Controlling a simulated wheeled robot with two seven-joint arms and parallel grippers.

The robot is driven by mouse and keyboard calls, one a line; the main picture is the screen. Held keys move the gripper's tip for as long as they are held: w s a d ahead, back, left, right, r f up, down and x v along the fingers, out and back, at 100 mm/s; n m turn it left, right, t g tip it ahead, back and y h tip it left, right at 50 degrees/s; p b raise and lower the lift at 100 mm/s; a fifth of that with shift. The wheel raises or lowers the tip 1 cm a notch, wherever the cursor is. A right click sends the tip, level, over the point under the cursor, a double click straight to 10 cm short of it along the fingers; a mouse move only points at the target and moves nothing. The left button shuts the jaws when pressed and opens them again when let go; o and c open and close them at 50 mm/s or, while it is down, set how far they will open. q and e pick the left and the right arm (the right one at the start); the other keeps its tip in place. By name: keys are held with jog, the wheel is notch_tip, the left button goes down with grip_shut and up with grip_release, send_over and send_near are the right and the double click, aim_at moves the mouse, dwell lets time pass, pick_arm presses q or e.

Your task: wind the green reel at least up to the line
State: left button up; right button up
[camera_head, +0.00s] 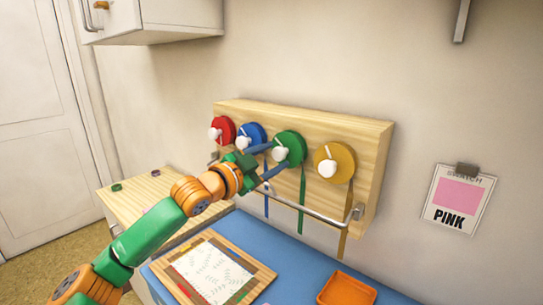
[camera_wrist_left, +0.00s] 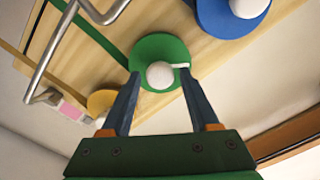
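The green reel (camera_head: 291,142) is a disc with a white knob (camera_head: 280,154), third from the left on a wooden board (camera_head: 360,125). Its green ribbon (camera_head: 301,205) hangs behind the metal rail to near the blue surface. I cannot make out a line. My left gripper (camera_head: 274,157) is open in front of this reel. In the left wrist view its two dark fingers (camera_wrist_left: 160,75) stand apart on both sides of the knob (camera_wrist_left: 160,76), over the green disc (camera_wrist_left: 150,48). I cannot tell whether they touch it. My right gripper is out of view.
A red reel (camera_head: 226,127), a blue reel (camera_head: 255,131) and a yellow reel (camera_head: 342,157) flank the green one. A metal rail (camera_head: 315,212) runs before the board. Below are a framed panel (camera_head: 255,272) and an orange tray (camera_head: 347,290) on a blue surface (camera_head: 305,262).

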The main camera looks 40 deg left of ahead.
pick_arm(q)
grip_shut()
